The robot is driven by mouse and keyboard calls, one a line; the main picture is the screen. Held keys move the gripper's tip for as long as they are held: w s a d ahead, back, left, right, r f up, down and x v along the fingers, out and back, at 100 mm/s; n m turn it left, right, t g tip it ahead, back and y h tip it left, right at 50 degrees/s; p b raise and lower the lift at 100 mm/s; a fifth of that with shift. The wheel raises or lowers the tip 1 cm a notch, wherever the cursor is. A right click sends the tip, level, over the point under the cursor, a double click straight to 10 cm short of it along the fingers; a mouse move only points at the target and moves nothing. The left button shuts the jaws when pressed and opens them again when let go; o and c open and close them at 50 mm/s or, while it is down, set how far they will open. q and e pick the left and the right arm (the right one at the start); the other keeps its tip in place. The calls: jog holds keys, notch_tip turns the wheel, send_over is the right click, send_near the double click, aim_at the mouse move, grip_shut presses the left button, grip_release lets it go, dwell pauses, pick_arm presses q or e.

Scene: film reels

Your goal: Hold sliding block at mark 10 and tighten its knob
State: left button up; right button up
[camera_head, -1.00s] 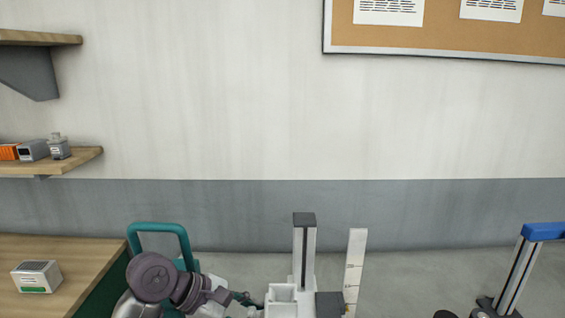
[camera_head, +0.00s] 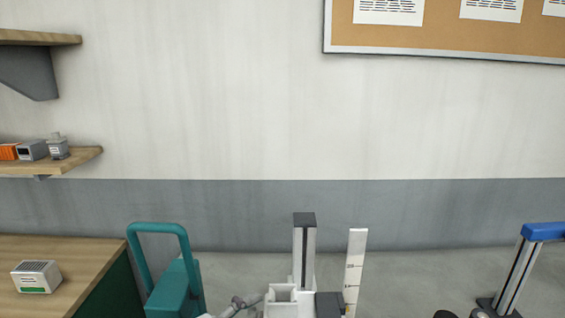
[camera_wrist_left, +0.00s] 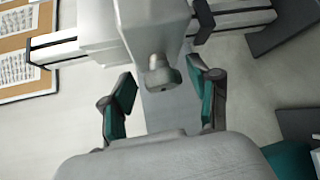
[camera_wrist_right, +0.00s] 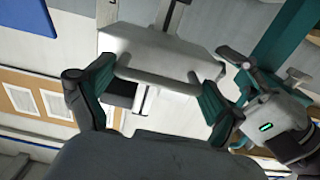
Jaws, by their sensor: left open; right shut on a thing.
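The pale sliding block (camera_head: 282,296) sits low on the upright column (camera_head: 304,250) in the head view; a ruler (camera_head: 356,266) stands to its right, with marks too small to read surely. In the left wrist view the grey knob (camera_wrist_left: 162,76) sticks out from the block (camera_wrist_left: 158,25). My left gripper (camera_wrist_left: 162,72) is open, one finger on each side of the knob, with gaps visible. In the right wrist view my right gripper (camera_wrist_right: 153,82) is shut on the block's handle bar (camera_wrist_right: 155,78). The block's pointer and mark 10 cannot be made out.
A teal-handled machine (camera_head: 172,285) stands left of the column, next to a wooden bench (camera_head: 75,255) with a small box (camera_head: 37,277). A blue-topped stand (camera_head: 545,231) is at the far right. Floor between column and stand looks mostly clear.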

jog(key=shift+r, duration=0.15)
pick_arm(q)
notch_tip(320, 180, up, 6)
jog(key=s+a, duration=0.2)
jog(key=shift+s+a+f, duration=0.25)
pick_arm(e)
jog(key=shift+r, duration=0.1)
dwell(0.7)
jog(key=o, duration=1.3)
jog(key=shift+w, duration=0.1)
pick_arm(q)
jog(key=shift+w, duration=0.15)
pick_arm(e)
jog(key=shift+o, duration=0.2)
jog(key=shift+w, duration=0.1)
pick_arm(q)
jog(key=shift+f, duration=0.1)
pick_arm(e)
jog(key=shift+f, duration=0.2)
